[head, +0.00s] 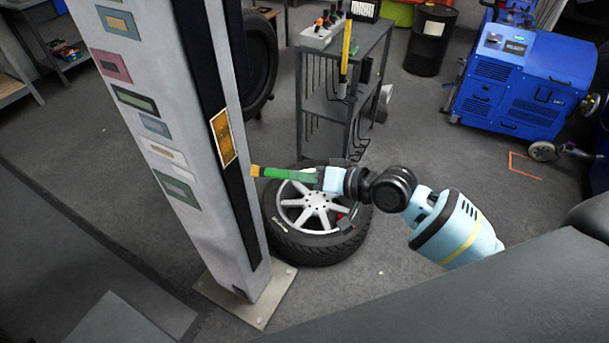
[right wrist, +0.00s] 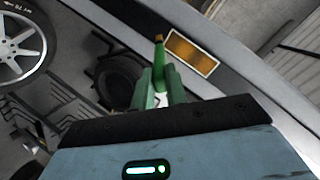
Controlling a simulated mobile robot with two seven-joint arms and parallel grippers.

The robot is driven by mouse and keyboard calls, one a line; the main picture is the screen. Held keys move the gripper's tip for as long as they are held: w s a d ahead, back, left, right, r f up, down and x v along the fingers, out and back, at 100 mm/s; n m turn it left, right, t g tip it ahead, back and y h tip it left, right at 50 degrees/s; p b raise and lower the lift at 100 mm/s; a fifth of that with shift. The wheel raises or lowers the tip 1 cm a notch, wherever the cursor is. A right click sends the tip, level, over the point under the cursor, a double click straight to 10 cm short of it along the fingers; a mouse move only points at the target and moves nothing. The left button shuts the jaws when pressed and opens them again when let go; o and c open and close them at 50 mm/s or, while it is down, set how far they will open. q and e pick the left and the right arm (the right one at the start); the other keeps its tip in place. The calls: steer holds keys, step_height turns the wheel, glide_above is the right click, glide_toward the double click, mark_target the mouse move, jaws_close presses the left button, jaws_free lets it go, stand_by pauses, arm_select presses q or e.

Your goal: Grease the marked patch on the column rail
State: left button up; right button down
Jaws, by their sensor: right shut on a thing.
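The grey column (head: 205,120) stands at the left in the head view, with a dark rail (head: 203,75) down its face. The marked patch (head: 223,137) is an orange-brown rectangle with a pale border on the rail; it also shows in the right wrist view (right wrist: 191,51). My right gripper (head: 322,177) is shut on a green grease brush (head: 285,174) with an orange-yellow tip. The brush points left at the column, its tip near the rail and a little below the patch in the head view. In the right wrist view the brush tip (right wrist: 159,39) is just left of the patch; contact cannot be told. My left gripper is not in view.
A wheel with a tyre (head: 316,212) lies on the floor below my right gripper. A grey shelf cart (head: 345,85) stands behind. A blue machine (head: 522,85) and a black drum (head: 431,40) are at the back right. Floor right of the wheel is clear.

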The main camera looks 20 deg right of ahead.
steer(key=shift+s+d, duration=1.05)
steer(key=shift+s, duration=0.05)
stand_by(0.5)
